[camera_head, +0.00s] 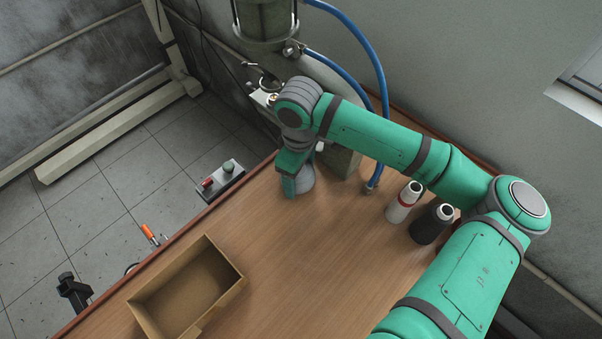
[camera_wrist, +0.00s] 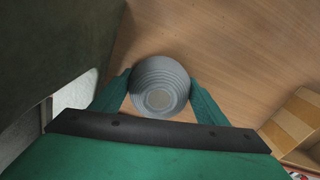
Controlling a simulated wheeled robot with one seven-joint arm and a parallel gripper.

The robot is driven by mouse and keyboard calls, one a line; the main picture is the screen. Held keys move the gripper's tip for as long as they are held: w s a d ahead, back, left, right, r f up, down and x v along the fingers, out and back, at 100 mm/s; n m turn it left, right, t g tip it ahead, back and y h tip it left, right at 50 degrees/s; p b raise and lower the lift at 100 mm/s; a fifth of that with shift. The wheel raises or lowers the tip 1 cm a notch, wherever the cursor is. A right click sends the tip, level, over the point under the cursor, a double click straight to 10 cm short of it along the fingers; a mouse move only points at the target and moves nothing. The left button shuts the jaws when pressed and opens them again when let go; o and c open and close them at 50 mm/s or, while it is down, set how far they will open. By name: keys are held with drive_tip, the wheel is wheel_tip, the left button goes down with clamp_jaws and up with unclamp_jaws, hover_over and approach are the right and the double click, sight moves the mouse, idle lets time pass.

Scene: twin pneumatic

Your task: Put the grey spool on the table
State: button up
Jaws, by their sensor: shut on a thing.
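The grey spool (camera_head: 307,181) is a ringed, round piece, partly hidden by my gripper in the head view. In the wrist view the spool (camera_wrist: 160,78) sits between the two green fingers, its round end facing the camera. My gripper (camera_head: 293,180) points down and is shut on the spool; it also shows in the wrist view (camera_wrist: 160,88). The wooden table (camera_head: 290,255) lies under the spool. The spool is at or just above the tabletop, close to the machine's base; I cannot tell whether it touches.
An open cardboard box (camera_head: 230,291) stands at the front left of the table. A white bottle (camera_head: 401,206) and a dark bottle (camera_head: 429,226) stand at the right. The pneumatic machine (camera_head: 343,160) and blue hoses (camera_head: 381,90) are close behind. The middle of the table is clear.

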drive_tip(key=shift+a+f, duration=0.1)
drive_tip(key=shift+a, duration=0.05)
drive_tip(key=o, duration=1.1)
drive_tip(key=shift+s, duration=0.1)
drive_tip(key=shift+r, duration=0.2)
wheel_tip(320, 180, up, 12)
drive_tip(key=shift+f, duration=0.1)
drive_tip(key=shift+d, duration=0.2)
drive_tip(key=shift+a, duration=0.15)
